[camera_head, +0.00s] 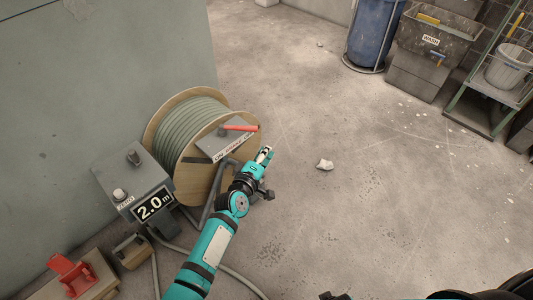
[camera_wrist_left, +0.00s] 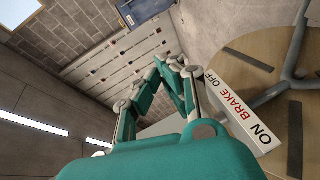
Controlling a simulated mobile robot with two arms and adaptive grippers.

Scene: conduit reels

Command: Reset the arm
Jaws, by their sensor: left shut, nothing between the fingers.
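My left arm, teal with dark joints, comes up from the bottom of the head view. Its gripper (camera_head: 265,154) is shut and empty, just right of the cable reel (camera_head: 190,128). The reel has wooden flanges and grey-green conduit wound on it. In the left wrist view the teal and grey fingers (camera_wrist_left: 178,66) stand close together with nothing between them. Beside them is the brake label (camera_wrist_left: 232,108), reading ON, BRAKE, OFF, near a wooden flange (camera_wrist_left: 265,60). My right gripper is not in view.
A grey counter box (camera_head: 130,178) reading 2.0 m stands left of the reel. A red clamp (camera_head: 72,275) sits at the lower left. A blue barrel (camera_head: 374,35), a wash basin (camera_head: 436,45) and a shelf rack stand at the back right. The concrete floor (camera_head: 370,200) on the right is mostly clear.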

